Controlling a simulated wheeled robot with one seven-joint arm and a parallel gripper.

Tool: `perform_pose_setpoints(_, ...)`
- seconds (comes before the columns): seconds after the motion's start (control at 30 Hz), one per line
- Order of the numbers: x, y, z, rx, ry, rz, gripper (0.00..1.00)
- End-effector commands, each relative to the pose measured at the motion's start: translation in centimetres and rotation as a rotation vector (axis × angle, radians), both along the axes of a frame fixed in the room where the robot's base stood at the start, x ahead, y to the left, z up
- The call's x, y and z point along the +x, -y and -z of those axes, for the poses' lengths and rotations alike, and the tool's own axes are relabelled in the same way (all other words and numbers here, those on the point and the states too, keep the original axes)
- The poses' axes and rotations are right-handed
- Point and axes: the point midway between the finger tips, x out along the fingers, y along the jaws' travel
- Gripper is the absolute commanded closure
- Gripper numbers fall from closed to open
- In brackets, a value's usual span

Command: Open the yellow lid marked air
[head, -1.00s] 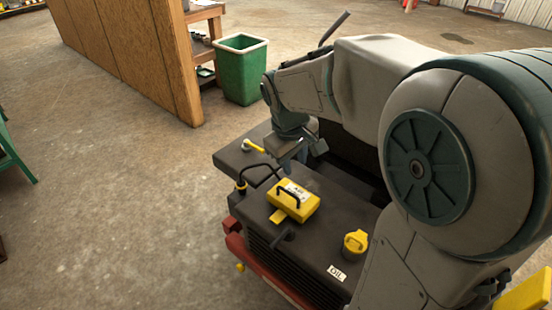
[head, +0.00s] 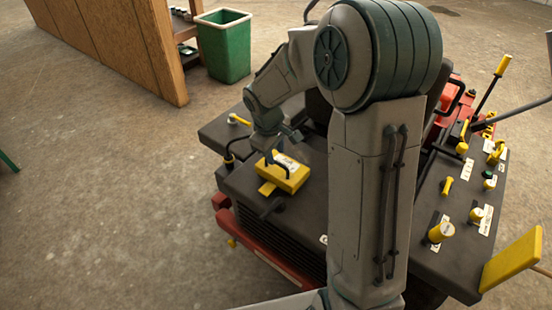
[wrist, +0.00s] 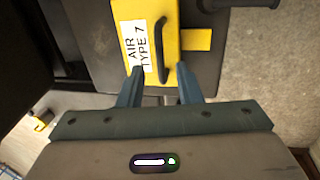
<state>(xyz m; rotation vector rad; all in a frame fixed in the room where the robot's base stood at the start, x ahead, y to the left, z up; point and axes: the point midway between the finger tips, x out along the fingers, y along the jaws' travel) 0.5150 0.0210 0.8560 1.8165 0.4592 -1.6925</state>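The yellow lid (head: 291,180) with a black bar handle lies shut and flat on the dark machine hood (head: 250,176). In the wrist view the lid (wrist: 188,18) carries a white label reading AIR TYPE 7, beside the black handle (wrist: 161,50). A yellow tab (wrist: 197,40) sticks out from its side. My gripper (wrist: 159,72) is open, its two fingers apart on either side of the handle's near end. Nothing is gripped. In the head view my gripper (head: 283,146) is just above and behind the lid, and its fingertips are hard to make out.
A small yellow lever (head: 239,119) sits at the hood's far left. A control panel with yellow knobs and levers (head: 447,187) is at right, with a yellow plate (head: 511,260) near it. A green bin (head: 224,50) and a wooden partition (head: 110,40) stand behind.

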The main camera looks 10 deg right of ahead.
Motion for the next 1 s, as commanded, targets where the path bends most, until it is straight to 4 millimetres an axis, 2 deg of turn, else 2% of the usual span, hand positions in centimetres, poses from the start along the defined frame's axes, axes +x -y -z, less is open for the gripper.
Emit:
perform_pose_setpoints(0.03, 0.0, 0.1, 1.0, 0.000, -0.004, 0.000, 0.68)
perform_pose_setpoints(0.2, 0.3, 0.4, 2.6, 0.000, -0.002, 0.000, 0.68)
perform_pose_setpoints(0.57, 0.3, 0.5, 3.0, 0.000, 0.000, 0.000, 0.68)
perform_pose_setpoints(0.7, 0.4, 0.4, 3.0, 0.000, 0.000, 0.000, 1.00)
perform_pose_setpoints(1.0, 0.4, 0.2, 2.7, 0.007, -0.006, -0.005, 1.00)
